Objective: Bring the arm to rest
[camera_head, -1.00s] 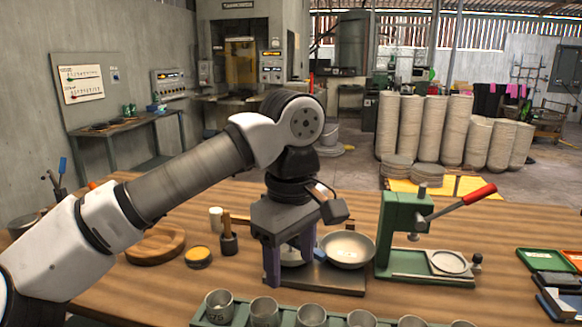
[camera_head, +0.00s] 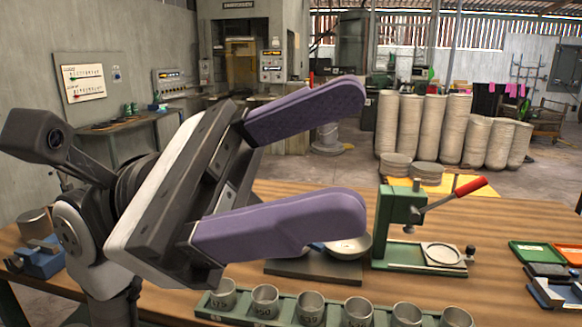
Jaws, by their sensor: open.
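My gripper (camera_head: 358,155) is raised high and close to the camera at the left of the view. Its two purple fingers point to the right and are spread wide, with nothing between them. It is above the wooden table (camera_head: 500,212) and apart from everything on it. My arm is folded at the left, with its wrist and a dark camera-like part showing. The lower finger hides part of a metal bowl (camera_head: 352,247) on a dark base plate (camera_head: 300,270). The gripper and arm cover the left part of the table.
A green lever press (camera_head: 398,218) with a red handle stands right of the bowl. A green rack (camera_head: 290,312) of several metal cups lies at the front. Green and orange trays (camera_head: 530,254) are at the right edge. A blue and grey item (camera_head: 40,258) is at the left.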

